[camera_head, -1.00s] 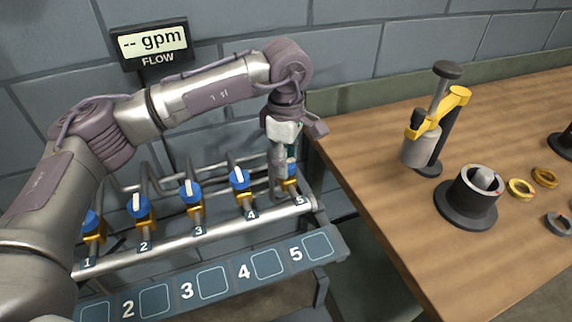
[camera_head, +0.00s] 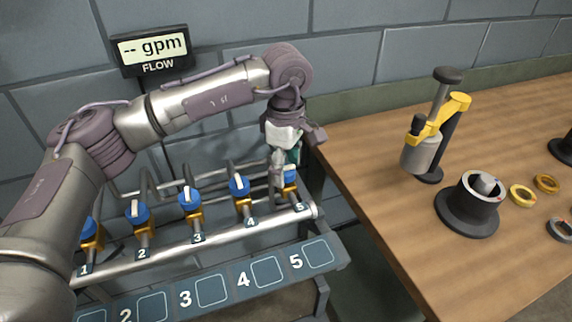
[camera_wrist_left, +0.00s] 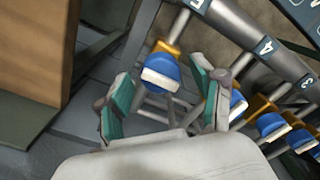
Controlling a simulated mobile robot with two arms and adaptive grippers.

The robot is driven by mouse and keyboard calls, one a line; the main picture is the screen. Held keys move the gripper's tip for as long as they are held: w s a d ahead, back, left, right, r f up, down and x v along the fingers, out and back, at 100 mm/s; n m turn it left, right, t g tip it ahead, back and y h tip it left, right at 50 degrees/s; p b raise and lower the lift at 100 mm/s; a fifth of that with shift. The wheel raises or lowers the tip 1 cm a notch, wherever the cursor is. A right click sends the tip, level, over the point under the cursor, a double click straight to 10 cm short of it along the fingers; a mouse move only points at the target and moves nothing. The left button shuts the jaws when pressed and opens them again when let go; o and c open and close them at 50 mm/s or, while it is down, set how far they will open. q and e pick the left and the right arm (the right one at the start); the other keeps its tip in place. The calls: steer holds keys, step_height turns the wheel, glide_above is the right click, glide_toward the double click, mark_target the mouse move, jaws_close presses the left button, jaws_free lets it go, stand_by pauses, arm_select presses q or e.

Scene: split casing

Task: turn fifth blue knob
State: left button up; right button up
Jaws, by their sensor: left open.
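The fifth blue knob (camera_head: 289,176) sits on a yellow valve above the label 5, at the right end of the pipe row. My left gripper (camera_head: 284,172) hangs over it from above and partly hides it. In the left wrist view the fifth knob (camera_wrist_left: 161,73) shows its white bar and lies between the spread green-padded fingers of the gripper (camera_wrist_left: 166,100). The fingers are apart from it on both sides. The fourth blue knob (camera_head: 240,187) stands just left of the gripper. My right gripper is not in view.
The other blue knobs, such as the third (camera_head: 190,200) and second (camera_head: 137,212), line the pipe to the left. A numbered panel (camera_head: 225,284) runs in front. A wooden table (camera_head: 385,230) stands close on the right. A flow display (camera_head: 152,50) reads "-- gpm".

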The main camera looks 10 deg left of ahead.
mark_target(286, 167)
arm_select(q)
step_height(286, 167, up, 12)
stand_by(0.6)
